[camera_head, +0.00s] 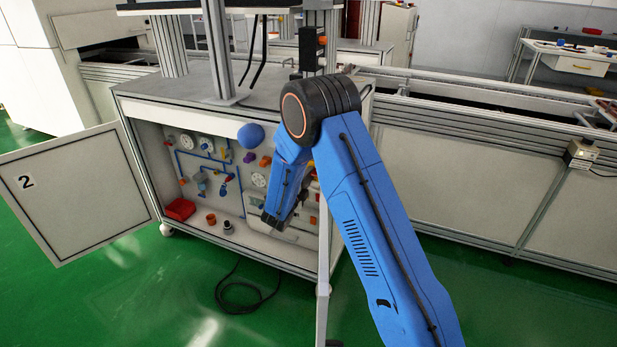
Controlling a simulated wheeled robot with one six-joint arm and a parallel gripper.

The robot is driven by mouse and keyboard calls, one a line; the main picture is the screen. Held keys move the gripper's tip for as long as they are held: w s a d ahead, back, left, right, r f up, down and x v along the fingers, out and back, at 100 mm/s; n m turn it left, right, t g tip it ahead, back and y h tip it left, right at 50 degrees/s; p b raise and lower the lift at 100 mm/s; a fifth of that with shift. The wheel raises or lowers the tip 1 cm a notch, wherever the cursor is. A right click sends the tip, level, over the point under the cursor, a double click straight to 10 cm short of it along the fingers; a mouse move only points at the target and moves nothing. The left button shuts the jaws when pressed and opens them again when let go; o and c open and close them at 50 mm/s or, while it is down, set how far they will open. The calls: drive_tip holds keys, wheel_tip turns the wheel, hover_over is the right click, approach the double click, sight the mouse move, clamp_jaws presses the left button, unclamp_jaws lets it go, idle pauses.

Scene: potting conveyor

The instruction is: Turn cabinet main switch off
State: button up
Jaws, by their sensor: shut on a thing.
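The open cabinet (240,108) stands under a grey bench top. Its inner panel carries blue pipes, round gauges and coloured fittings on the left. On the right is a pale grey section (262,242), partly covered by my blue arm. Small red and orange parts (312,178) show just right of my wrist. My gripper (270,218) points down and left in front of this right section. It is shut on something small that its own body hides. I cannot make out the main switch or its position.
The cabinet's left door (80,190), marked 2, stands wide open. The right door (323,250) is seen edge-on beside my arm. A red box (179,209) and two small cups (227,226) sit on the cabinet floor. A black cable (245,298) lies on the green floor.

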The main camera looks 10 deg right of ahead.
drive_tip(key=o, duration=0.8)
drive_tip(key=v, duration=1.7)
drive_tip(key=shift+s+a, duration=0.15)
